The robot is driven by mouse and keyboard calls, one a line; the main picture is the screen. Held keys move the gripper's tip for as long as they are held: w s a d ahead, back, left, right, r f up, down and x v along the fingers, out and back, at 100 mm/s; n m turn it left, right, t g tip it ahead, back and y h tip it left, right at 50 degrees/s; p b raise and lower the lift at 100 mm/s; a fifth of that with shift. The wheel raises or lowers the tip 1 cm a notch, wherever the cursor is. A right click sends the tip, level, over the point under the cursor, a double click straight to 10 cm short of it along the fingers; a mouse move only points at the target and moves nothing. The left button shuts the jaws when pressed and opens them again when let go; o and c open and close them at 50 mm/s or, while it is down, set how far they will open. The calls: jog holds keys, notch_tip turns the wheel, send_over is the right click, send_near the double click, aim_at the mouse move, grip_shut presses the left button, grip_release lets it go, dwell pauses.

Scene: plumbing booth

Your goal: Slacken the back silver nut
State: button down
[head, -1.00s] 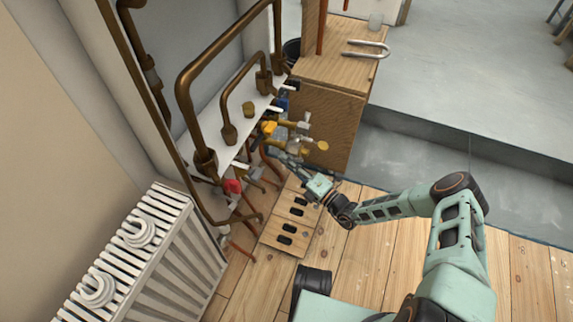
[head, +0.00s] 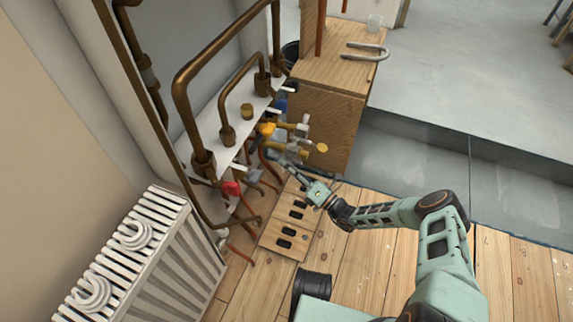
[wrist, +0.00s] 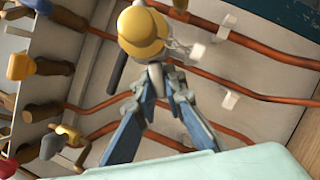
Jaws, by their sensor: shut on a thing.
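My gripper (wrist: 158,84) has its blue fingers closed together on a small silver-grey piece, which looks like the silver nut (wrist: 154,74). This piece sits just below a round yellow-brass cap (wrist: 140,32) in the wrist view. The fingers and the cap hide most of the nut. In the head view my gripper (head: 281,160) reaches in among the valves, just below the brass fittings (head: 293,149). There the nut is too small and too covered to make out, and I cannot tell from that view which one is held.
Orange copper pipes (wrist: 240,90) run behind the fingers. Other valves, with a red handle (head: 231,188) and a yellow handle (head: 266,129), crowd close by. A wooden cabinet (head: 325,115) stands at right, a white radiator (head: 150,260) at left. The floor in front is wooden.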

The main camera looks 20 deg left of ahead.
jog(key=shift+w, duration=0.1)
jog(key=c, duration=2)
grip_release()
